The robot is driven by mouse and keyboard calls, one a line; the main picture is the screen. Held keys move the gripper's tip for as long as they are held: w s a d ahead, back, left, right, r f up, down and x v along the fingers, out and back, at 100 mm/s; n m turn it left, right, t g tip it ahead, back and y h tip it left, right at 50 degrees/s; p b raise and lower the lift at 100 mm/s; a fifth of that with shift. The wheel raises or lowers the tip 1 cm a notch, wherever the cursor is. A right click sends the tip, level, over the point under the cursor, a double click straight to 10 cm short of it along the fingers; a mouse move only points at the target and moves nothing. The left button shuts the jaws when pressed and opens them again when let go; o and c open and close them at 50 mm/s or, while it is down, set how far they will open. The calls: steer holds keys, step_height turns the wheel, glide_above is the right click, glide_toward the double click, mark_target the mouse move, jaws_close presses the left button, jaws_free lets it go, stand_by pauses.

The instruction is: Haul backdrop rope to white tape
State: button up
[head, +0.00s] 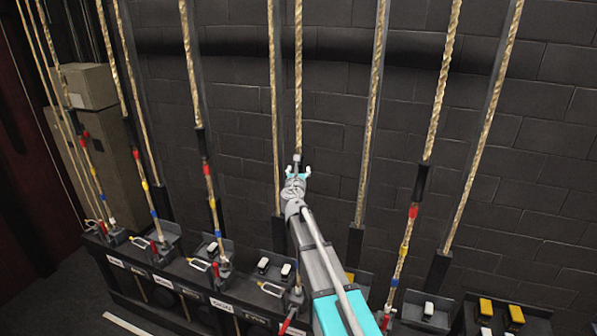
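My gripper (297,169) is raised in front of a tan rope (298,80) near the middle of the head view. Its two fingertips stand apart, one on each side of the rope's line, so it looks open. I cannot tell whether the fingers touch the rope. My arm hides most of this rope below the gripper, so no white tape shows on it. Other ropes carry red, yellow and blue tape bands, such as the rope at right (405,240) and the rope at left (147,190). The rail labels are too small to read surely, so I cannot tell which rope is the backdrop's.
A dark rail (190,268) with rope locks and white labels (222,304) runs below the ropes. A red lock handle (287,321) shows beside my arm. Yellow-topped blocks (486,307) sit at lower right. Cardboard boxes (92,88) stand at left. A dark brick wall is behind.

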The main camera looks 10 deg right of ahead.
stand_by(0.3)
steer(key=v, duration=1.2)
steer(key=shift+c, duration=0.2)
